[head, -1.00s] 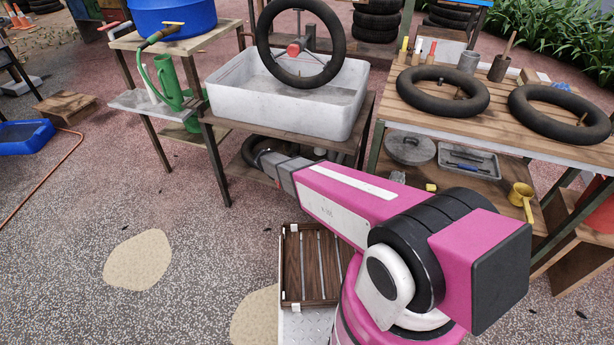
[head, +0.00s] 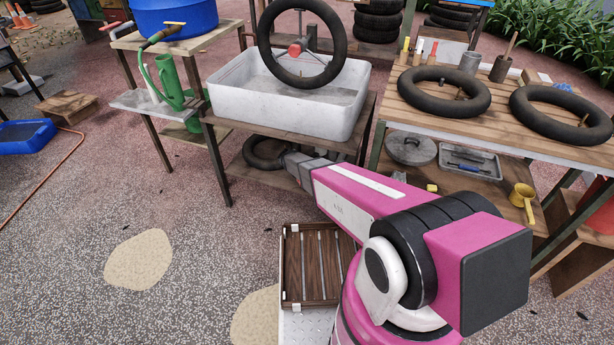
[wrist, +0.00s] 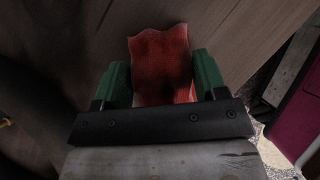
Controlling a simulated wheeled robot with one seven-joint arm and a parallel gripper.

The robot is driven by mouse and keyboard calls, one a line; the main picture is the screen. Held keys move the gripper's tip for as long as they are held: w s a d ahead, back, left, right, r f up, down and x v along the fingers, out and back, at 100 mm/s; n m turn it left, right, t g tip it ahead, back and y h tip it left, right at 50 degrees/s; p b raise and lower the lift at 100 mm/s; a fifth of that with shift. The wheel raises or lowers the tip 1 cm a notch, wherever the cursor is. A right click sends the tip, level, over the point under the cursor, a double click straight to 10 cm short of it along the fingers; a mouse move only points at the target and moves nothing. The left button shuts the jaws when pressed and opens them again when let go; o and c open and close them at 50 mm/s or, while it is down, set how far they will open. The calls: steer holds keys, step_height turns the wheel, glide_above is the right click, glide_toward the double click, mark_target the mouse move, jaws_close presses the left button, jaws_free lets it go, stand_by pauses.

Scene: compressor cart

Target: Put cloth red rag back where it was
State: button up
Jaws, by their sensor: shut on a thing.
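The red rag (wrist: 160,62) shows in the wrist view, between the two green fingers of my gripper (wrist: 162,82). My gripper is shut on it, and its wavy far edge sticks out past the fingertips. A brown wooden surface lies beyond the rag; I cannot tell whether the rag touches it. In the head view my arm reaches to the lower shelf of the stand under the white tub (head: 270,118). The fingers and the rag cannot be made out there.
A dark tyre (head: 265,153) lies on that lower shelf, left of my arm's end. Open floor lies front left.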

steer(key=o, duration=0.8)
steer(key=shift+f, duration=0.1)
steer(key=shift+o, duration=0.2)
steer(key=shift+s+a+r, duration=0.1)
steer(key=shift+a+r, duration=0.05)
steer(key=shift+r, duration=0.3)
steer(key=v, duration=0.4)
steer(key=shift+s+a+r, duration=0.1)
steer(key=shift+a+r, duration=0.05)
steer(key=shift+r, duration=0.1)
steer(key=s+a, duration=0.4)
steer(key=a, duration=0.7)
steer(key=shift+s, duration=0.25)
steer(key=shift+f, duration=0.15)
